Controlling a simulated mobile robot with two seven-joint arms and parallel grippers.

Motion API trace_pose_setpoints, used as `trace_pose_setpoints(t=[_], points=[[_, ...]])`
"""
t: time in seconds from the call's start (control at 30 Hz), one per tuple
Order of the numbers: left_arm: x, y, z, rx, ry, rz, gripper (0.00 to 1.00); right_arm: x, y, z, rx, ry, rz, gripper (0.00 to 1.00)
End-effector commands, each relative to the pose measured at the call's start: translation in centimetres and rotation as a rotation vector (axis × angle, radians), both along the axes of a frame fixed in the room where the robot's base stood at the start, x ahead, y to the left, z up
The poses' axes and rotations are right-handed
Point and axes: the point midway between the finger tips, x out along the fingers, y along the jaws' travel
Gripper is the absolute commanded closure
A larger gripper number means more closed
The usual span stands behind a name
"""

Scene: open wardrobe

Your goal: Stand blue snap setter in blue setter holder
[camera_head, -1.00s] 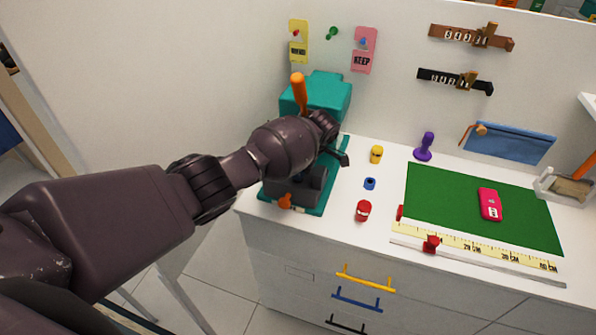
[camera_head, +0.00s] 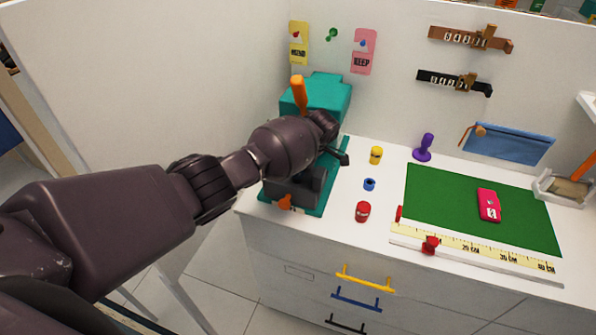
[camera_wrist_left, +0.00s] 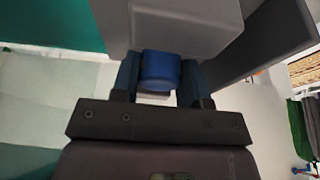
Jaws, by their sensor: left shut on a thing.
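A blue cylinder, taken to be the blue snap setter (camera_wrist_left: 161,70), sits between the two fingers of my left gripper (camera_wrist_left: 160,82) in the left wrist view. The gripper is shut on it, close under a grey block of the press. In the head view my left forearm and wrist cover the middle of the press, and the setter is hidden there. The blue setter holder (camera_head: 369,184), a small blue ring with a dark opening, stands on the white counter right of the press, between a yellow and a red holder. My right gripper is not in view.
The teal press (camera_head: 325,93) has an orange lever (camera_head: 298,90). A yellow holder (camera_head: 376,155) and a red one (camera_head: 363,211) flank the blue holder. A purple stamp-like thing (camera_head: 424,147), green mat (camera_head: 455,195) and yellow ruler (camera_head: 480,250) lie to the right.

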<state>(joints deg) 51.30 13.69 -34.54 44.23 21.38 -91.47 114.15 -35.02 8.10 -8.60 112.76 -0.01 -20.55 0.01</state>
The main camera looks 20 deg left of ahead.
Motion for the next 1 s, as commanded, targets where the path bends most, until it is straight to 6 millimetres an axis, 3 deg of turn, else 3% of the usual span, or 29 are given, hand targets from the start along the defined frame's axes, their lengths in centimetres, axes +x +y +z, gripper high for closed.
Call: trace_pose_setpoints(t=[1.0], points=[[-0.01,-0.01,0.58,0.000,0.000,-0.001,0.87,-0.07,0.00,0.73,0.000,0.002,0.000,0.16]])
